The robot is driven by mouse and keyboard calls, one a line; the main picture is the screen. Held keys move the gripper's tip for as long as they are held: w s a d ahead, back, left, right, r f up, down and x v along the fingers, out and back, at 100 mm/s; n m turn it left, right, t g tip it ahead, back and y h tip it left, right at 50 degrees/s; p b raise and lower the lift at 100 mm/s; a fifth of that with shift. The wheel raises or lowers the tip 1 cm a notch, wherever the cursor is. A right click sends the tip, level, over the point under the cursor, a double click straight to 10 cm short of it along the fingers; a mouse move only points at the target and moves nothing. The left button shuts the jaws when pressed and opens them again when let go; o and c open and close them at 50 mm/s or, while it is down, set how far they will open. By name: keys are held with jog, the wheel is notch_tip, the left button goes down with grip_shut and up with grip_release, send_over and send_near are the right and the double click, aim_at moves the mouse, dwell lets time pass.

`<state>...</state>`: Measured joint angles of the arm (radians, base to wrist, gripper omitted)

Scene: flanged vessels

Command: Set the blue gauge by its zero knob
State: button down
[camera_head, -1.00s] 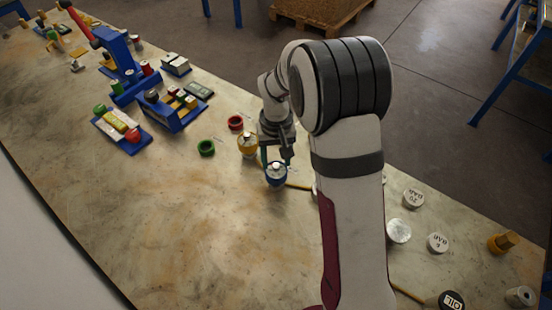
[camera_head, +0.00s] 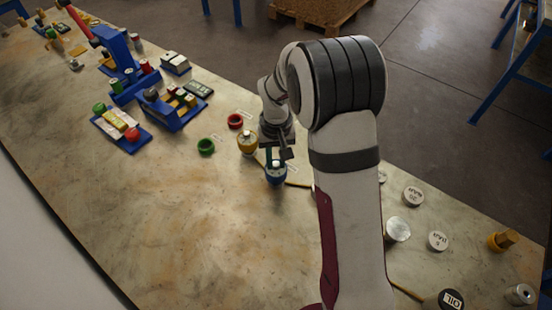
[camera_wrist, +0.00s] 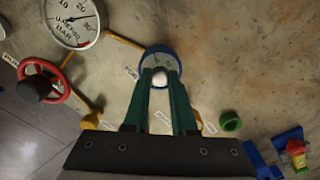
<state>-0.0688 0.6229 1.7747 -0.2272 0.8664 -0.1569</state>
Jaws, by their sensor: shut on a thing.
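The blue gauge (camera_head: 277,178) stands on the bench below my gripper (camera_head: 277,160). In the wrist view the blue gauge (camera_wrist: 179,57) shows its blue rim and pale dial from above. Its white zero knob (camera_wrist: 159,77) sits between the green fingertips of my gripper (camera_wrist: 160,74), which is shut on it. The fingers cover part of the dial, and the pointer's reading is too small to tell.
A yellow gauge (camera_head: 247,143) stands close behind the blue one. Green (camera_head: 206,146) and red (camera_head: 235,121) rings lie to the left. A large bar gauge (camera_wrist: 75,20) and red handwheel (camera_wrist: 62,80) are nearby in the wrist view. Open bench (camera_head: 170,220) lies front left.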

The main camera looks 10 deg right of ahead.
jog(key=m, duration=0.5)
jog(key=shift+m, duration=0.3)
jog(key=m, duration=0.5)
jog(key=shift+m, duration=0.7)
jog(key=c, duration=0.7)
grip_release()
